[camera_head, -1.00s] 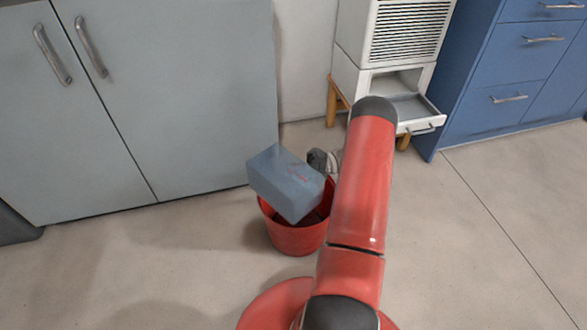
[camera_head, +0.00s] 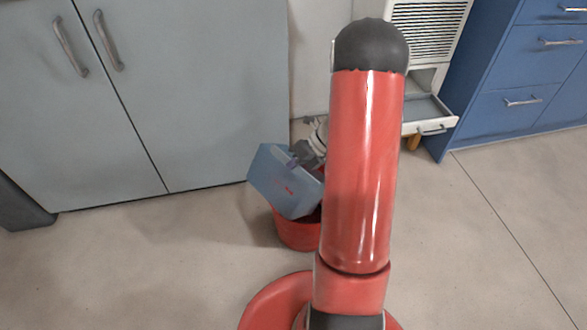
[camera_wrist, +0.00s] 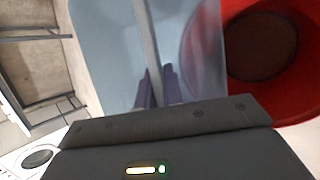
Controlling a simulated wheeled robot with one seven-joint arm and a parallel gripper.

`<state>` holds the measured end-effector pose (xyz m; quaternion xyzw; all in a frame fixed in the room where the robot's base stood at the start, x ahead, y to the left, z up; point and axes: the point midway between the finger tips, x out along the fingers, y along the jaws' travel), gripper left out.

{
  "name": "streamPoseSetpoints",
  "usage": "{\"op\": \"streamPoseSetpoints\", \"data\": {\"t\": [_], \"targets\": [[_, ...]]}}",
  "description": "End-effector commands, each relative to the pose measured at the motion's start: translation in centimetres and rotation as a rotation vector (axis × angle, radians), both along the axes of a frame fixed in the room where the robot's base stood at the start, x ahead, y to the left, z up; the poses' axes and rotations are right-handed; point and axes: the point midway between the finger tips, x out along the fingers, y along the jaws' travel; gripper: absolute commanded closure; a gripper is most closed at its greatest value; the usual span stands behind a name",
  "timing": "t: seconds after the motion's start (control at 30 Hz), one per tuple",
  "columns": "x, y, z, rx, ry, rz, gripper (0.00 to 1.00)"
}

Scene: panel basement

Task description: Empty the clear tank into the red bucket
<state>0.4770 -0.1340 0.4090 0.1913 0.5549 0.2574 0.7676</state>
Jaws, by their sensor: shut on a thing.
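The clear tank (camera_head: 285,187) is a bluish see-through box, held tilted above the red bucket (camera_head: 297,236). It hides much of the bucket's opening in the head view. My gripper (camera_head: 305,157) is shut on the tank at its upper right edge, partly behind my red arm. In the wrist view, the gripper's fingers (camera_wrist: 157,88) close on the tank wall (camera_wrist: 105,45). The bucket's red rim (camera_wrist: 234,22) lies to the right there, with a dark brown round area inside. I cannot tell whether anything is left in the tank.
Grey cabinet doors (camera_head: 200,90) stand behind on the left. A white unit with an open drawer (camera_head: 432,114) is behind my arm, and blue drawers (camera_head: 508,100) are at the right. The floor (camera_head: 130,265) in front is clear.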

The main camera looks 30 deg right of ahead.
Motion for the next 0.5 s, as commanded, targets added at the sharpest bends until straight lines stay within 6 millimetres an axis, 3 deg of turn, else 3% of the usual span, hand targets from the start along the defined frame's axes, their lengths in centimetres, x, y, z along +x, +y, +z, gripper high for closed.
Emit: {"op": "streamPoseSetpoints", "data": {"t": [0.07, 0.5], "targets": [[-0.1, 0.4, 0.7, -0.105, -0.026, 0.005, 1.00], [0.0, 0.0, -1.9, -0.606, -0.142, 0.003, 1.00]]}}
